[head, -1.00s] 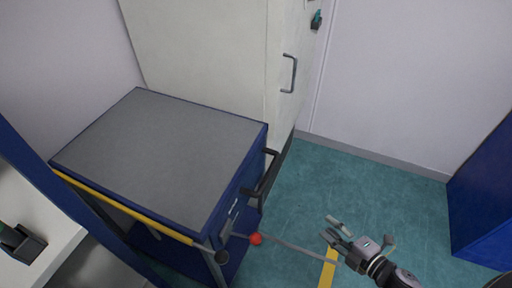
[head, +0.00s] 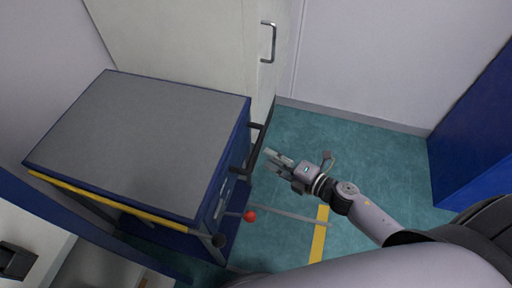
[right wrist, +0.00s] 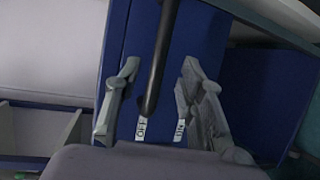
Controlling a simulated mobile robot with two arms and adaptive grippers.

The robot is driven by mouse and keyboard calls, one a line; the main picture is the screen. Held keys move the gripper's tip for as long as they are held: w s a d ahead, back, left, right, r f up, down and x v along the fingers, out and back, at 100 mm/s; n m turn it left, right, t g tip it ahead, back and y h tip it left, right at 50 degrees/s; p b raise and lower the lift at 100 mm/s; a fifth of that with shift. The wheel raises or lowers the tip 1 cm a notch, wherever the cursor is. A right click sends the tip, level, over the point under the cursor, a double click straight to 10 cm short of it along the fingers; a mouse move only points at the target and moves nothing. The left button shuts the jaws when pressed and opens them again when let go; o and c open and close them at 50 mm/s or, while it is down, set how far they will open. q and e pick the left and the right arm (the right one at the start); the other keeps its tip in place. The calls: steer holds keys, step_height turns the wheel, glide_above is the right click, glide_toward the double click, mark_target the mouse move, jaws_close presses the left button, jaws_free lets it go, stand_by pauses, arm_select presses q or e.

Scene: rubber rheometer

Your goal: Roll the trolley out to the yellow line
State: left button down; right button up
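The trolley is a blue cabinet with a grey top (head: 145,140), standing at the left against a tall cream cabinet. Its black handle (head: 251,150) sticks out from its right side. My right gripper (head: 271,160) is open and empty just right of the handle, pointing at it. In the right wrist view, a black bar (right wrist: 163,55) runs between the spread fingers (right wrist: 155,92), apparently apart from both. A red ball knob (head: 249,216) sits low at the trolley's front right. The yellow line (head: 319,236) lies on the floor right of the trolley. My left gripper is not seen.
The cream cabinet (head: 190,40) stands behind the trolley. A blue unit (head: 475,135) stands at the right. A thin grey bar (head: 290,215) extends right from near the red knob. Green floor (head: 370,150) between trolley and blue unit is clear.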

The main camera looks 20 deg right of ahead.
mark_target(256, 148)
steer(key=x, duration=0.6)
steer(key=shift+w+a, duration=0.25)
steer(key=shift+w, duration=0.1)
steer(key=shift+c, duration=0.3)
jaws_close()
